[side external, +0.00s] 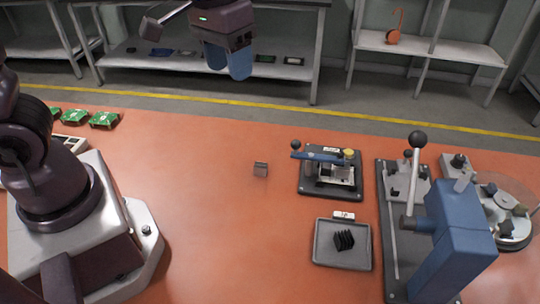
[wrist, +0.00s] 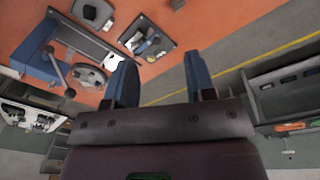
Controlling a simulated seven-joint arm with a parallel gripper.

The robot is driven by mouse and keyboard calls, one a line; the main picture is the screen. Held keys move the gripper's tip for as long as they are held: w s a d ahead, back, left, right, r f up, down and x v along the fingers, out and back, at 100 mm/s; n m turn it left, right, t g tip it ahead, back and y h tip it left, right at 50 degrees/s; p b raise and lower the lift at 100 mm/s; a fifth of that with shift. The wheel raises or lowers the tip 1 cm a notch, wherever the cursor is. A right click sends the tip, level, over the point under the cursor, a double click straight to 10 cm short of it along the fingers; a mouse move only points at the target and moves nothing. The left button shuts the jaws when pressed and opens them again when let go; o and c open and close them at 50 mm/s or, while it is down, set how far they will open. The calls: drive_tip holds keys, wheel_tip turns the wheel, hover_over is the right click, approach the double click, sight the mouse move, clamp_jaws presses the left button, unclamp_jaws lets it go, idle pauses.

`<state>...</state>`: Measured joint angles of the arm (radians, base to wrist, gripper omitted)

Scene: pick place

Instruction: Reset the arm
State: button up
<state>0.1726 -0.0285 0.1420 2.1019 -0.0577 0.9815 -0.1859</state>
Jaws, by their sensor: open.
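My gripper (side external: 229,66) is high above the far part of the orange table in the side external view, well clear of everything on it. Its two blue fingers show in the wrist view (wrist: 160,82), spread apart with nothing between them. The gripper is open and empty. My arm's base stands at the left of the table.
A small grey block (side external: 261,169) lies alone mid-table. A lever fixture (side external: 315,188), a grey tray (side external: 322,262) holding dark plates, a blue press (side external: 455,235) and a round device (side external: 515,235) fill the right. Green boards (side external: 104,119) lie far left. Shelves (side external: 290,75) stand behind.

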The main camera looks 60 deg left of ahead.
drive_tip(key=s+a+r+m+t, duration=0.1)
drive_tip(key=s+r+t, duration=0.3)
drive_tip(key=s, duration=0.7)
drive_tip(key=shift+s+a+r+m+t+y, duration=0.15)
drive_tip(key=shift+a+r+m+t+y, duration=0.2)
drive_tip(key=shift+r+m, duration=0.25)
